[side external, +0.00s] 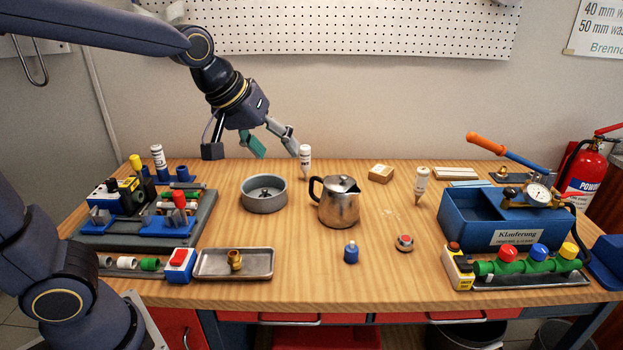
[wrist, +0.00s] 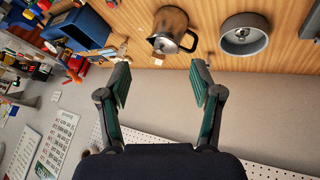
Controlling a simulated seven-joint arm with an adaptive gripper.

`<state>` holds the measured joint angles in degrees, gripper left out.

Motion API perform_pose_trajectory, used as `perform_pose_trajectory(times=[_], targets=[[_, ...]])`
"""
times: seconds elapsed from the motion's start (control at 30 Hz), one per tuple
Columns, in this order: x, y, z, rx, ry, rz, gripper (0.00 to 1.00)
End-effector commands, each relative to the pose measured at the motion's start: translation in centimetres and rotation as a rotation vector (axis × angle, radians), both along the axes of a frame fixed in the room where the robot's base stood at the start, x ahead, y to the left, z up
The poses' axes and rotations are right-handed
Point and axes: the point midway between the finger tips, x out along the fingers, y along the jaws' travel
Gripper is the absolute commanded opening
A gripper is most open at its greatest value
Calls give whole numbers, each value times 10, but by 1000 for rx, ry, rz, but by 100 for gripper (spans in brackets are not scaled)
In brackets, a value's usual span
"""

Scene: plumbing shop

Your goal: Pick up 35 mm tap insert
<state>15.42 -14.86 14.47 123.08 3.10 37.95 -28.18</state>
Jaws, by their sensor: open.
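A small blue cylinder with a short stem on top (side external: 351,252), which looks like the 35 mm tap insert, stands upright near the front middle of the table. I cannot make it out in the wrist view. My gripper (side external: 276,152) is in the air over the back of the table, far behind and to the left of it. Its two teal-padded fingers are spread, and the wrist view shows nothing between them (wrist: 161,82).
A metal jug (side external: 340,206) stands between my gripper and the blue cylinder; a grey round bowl (side external: 264,197) is to its left. A white bottle (side external: 305,162) stands close to my fingers. A red-topped metal button (side external: 404,243) sits right of the cylinder. Front table around it is clear.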

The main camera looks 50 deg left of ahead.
Motion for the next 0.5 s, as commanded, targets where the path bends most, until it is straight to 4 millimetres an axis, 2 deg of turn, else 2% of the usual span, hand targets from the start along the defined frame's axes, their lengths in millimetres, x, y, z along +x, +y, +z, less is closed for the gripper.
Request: perform_pose_trajectory(times=[0.03,0.1,0.2,0.3,0.4,0.5], targets=[[25,-11,-16,6,33,4,65],[53,-26,-37,29,65,8,65],[80,-50,-70,89,108,-14,65],[90,-72,-100,159,153,-63,65],[88,-88,-123,206,192,-103,65],[85,-100,-136,224,210,-133,65]])
